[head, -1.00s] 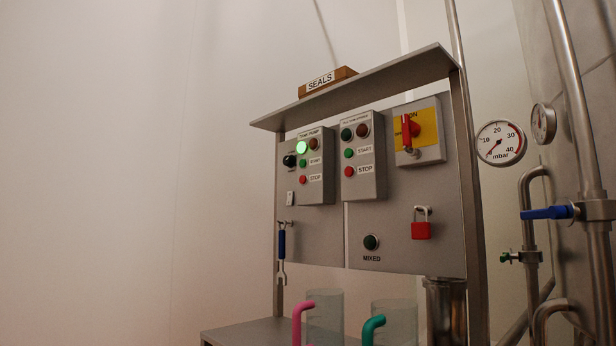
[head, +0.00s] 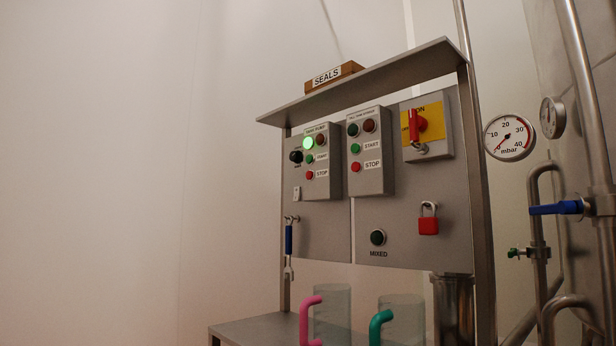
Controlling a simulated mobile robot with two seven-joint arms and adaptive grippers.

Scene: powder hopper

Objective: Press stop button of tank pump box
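The tank pump box (head: 322,186) is the left grey box on the metal panel. Its green lamp (head: 308,143) is lit, and a dark reddish lamp beside it is unlit. Below are a green start button (head: 310,159) and a red stop button (head: 309,175) with a STOP label to its right. A black selector knob (head: 296,157) is on the box's left side. Neither of my grippers shows in the head view.
A second box (head: 371,180) with its own red stop button (head: 355,166) hangs close on the right. A red-handled switch (head: 416,124), red padlock (head: 428,226), wrench (head: 289,245) and clear jugs with pink (head: 306,322) and teal (head: 377,328) handles are nearby. Pipes stand at right.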

